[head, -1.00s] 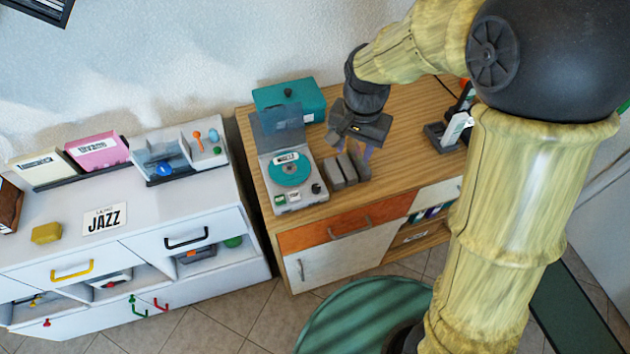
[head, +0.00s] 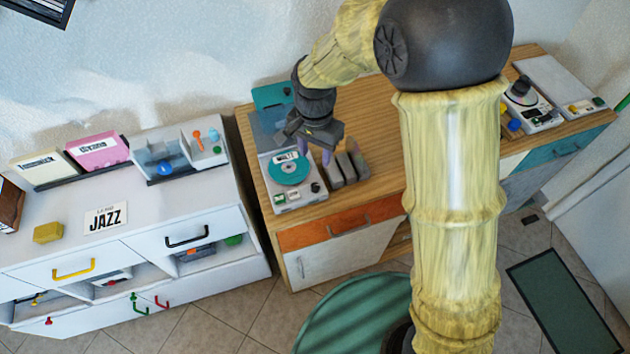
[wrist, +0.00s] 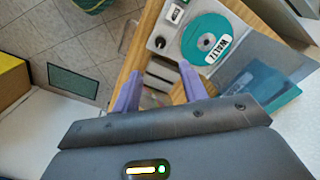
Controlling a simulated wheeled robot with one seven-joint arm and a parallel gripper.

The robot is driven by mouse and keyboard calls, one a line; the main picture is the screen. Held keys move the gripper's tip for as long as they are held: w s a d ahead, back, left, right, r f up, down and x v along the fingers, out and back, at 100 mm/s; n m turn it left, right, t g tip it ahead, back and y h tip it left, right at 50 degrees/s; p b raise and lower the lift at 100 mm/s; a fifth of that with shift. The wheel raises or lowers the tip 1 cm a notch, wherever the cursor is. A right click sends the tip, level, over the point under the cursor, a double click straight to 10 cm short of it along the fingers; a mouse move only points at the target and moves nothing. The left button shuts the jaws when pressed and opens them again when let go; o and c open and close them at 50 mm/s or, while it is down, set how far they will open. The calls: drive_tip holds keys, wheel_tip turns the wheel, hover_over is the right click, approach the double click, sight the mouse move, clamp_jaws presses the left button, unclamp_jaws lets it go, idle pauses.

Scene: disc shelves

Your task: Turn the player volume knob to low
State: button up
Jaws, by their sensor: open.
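The disc player (head: 296,201) is a light grey box on the wooden cabinet, with its clear lid raised at the back and a teal disc (head: 287,172) on it. The small dark round volume knob (head: 315,187) sits at its front right corner; it also shows in the wrist view (wrist: 159,43). I cannot tell which way the knob points. My gripper (head: 314,154) is above the player's right side, behind the knob in the head view, with purple fingers apart and nothing between them. In the wrist view the gripper (wrist: 160,68) points toward the player, apart from the knob.
Several grey upright blocks (head: 350,168) stand close to the right of the player. A white cabinet (head: 60,249) stands to the left. The wooden top (head: 385,130) has bare room right of the blocks.

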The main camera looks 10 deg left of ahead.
sight(315, 186)
wheel_tip(315, 186, down, 13)
drive_tip(key=shift+f+p, duration=0.1)
drive_tip(key=shift+p, duration=0.6)
drive_tip(key=shift+c, duration=0.4)
clamp_jaws()
